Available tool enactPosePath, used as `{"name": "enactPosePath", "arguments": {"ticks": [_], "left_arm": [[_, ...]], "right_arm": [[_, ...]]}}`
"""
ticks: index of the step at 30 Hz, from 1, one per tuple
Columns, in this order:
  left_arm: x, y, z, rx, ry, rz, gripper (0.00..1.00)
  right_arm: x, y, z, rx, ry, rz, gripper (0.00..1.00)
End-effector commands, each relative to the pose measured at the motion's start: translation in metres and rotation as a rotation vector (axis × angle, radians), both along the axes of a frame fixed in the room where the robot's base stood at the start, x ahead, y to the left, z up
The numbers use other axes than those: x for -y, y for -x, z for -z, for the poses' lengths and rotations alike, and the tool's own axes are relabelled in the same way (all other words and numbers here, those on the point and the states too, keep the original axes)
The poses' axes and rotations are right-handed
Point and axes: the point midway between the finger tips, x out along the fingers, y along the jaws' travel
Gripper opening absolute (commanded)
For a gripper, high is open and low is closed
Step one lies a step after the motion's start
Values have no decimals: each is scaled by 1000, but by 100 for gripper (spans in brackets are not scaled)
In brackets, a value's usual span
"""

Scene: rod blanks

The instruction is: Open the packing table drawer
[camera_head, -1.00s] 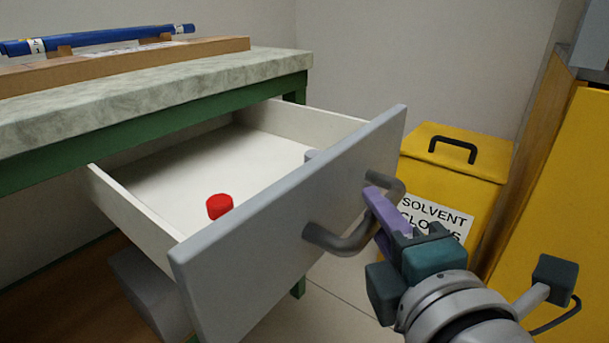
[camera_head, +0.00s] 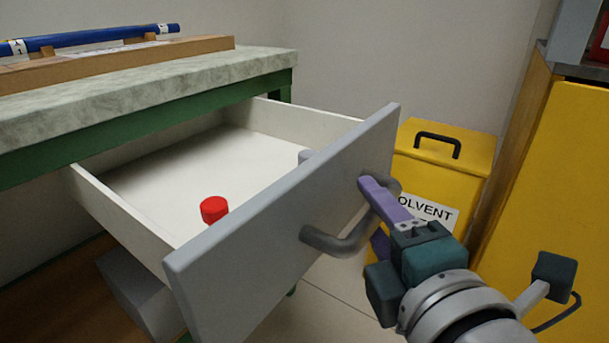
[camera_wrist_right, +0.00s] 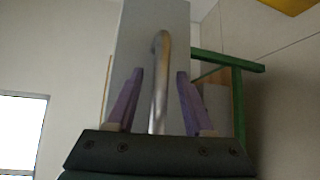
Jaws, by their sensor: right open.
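The packing table drawer (camera_head: 270,235) is pulled out from under the table top, its white inside in view. A red-capped item (camera_head: 214,209) and a grey item (camera_head: 305,156) are in it, partly hidden by the drawer front. The grey bar handle (camera_head: 345,243) is on the drawer front. My right gripper (camera_head: 372,214) is at the handle with its purple fingers apart. In the right wrist view the handle (camera_wrist_right: 159,85) runs between the two open fingers (camera_wrist_right: 157,100), with gaps on both sides. My left gripper is not in view.
The packing table (camera_head: 150,97) has a marbled top carrying a wooden rack (camera_head: 120,63) and a blue rod (camera_head: 95,37). A yellow solvent cloths bin (camera_head: 440,165) stands close behind my right gripper. A yellow cabinet (camera_head: 545,190) is at the right. A grey box (camera_head: 135,290) is below the drawer.

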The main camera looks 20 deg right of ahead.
Motion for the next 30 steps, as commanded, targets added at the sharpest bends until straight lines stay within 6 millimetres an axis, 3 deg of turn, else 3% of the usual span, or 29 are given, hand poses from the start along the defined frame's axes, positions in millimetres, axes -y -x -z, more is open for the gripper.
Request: {"name": "enactPosePath", "arguments": {"ticks": [8, 21, 30], "left_arm": [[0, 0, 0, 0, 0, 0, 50], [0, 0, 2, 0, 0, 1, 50], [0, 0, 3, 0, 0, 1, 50]], "right_arm": [[-1, 6, 0, -3, 0, -1, 52], [-11, 83, -10, -4, 0, -1, 52], [-13, 98, -14, 0, 1, 0, 52]]}}
